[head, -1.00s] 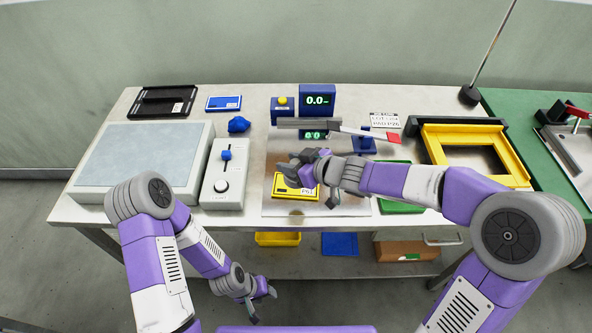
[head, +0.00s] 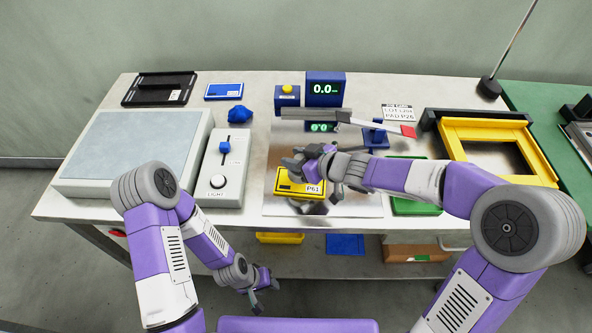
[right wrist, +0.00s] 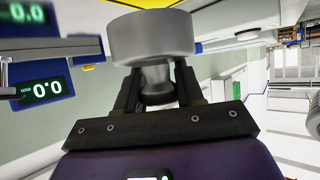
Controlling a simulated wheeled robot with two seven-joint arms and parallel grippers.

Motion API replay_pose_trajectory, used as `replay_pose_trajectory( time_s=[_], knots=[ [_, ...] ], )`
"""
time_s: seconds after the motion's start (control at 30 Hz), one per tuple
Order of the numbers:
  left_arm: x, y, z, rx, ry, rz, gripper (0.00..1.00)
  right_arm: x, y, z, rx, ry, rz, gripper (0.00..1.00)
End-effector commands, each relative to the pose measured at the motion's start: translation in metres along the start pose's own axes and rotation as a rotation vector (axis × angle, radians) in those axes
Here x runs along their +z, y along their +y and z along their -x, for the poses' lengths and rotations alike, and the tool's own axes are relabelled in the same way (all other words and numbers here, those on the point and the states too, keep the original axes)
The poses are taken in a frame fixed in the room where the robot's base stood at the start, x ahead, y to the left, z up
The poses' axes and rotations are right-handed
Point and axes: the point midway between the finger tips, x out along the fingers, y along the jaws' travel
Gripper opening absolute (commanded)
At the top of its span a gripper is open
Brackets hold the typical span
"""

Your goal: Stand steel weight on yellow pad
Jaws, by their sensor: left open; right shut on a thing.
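The yellow pad (head: 285,187), with a white P61 label, lies on a shiny plate at the table's front middle. My right gripper (head: 308,160) is over its far edge in the head view. In the right wrist view the steel weight (right wrist: 150,38) is a broad grey cylinder with a narrower neck held between the jaws (right wrist: 157,90). In the head view the weight (head: 293,162) is small and partly hidden by the gripper. I cannot tell whether it touches the pad. My left gripper (head: 266,292) is open and empty, low in front of the table.
A blue display (head: 325,90), a button box (head: 287,99) and a grey beam (head: 312,113) stand just behind. A slider box (head: 225,165) is to the left, a green tray (head: 410,206) and yellow frame (head: 530,175) to the right.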

Motion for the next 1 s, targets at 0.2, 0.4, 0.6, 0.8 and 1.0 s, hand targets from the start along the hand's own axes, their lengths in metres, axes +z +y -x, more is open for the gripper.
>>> replay_pose_trajectory(
  time_s=[0.2, 0.4, 0.6, 0.8, 1.0],
  knots=[
    [-0.001, -0.006, -0.016, 0.0, 0.001, 0.0, 0.43, 0.015, 0.0, -0.009, -0.001, 0.006, 0.001, 0.0],
    [-0.001, -0.011, -0.029, 0.0, 0.0, 0.0, 0.43, 0.029, 0.0, -0.017, -0.001, 0.006, 0.002, 0.0],
    [-0.001, -0.01, -0.027, 0.0, 0.0, 0.0, 0.43, 0.028, 0.0, -0.017, -0.001, 0.006, 0.002, 0.0],
    [-0.001, -0.01, -0.027, 0.0, 0.001, 0.0, 0.43, 0.032, 0.0, -0.017, 0.0, 0.0, -0.001, 0.48],
    [-0.001, -0.01, -0.028, 0.0, 0.001, 0.0, 0.43, 0.032, 0.0, -0.017, 0.0, 0.0, 0.0, 0.62]
  ],
)
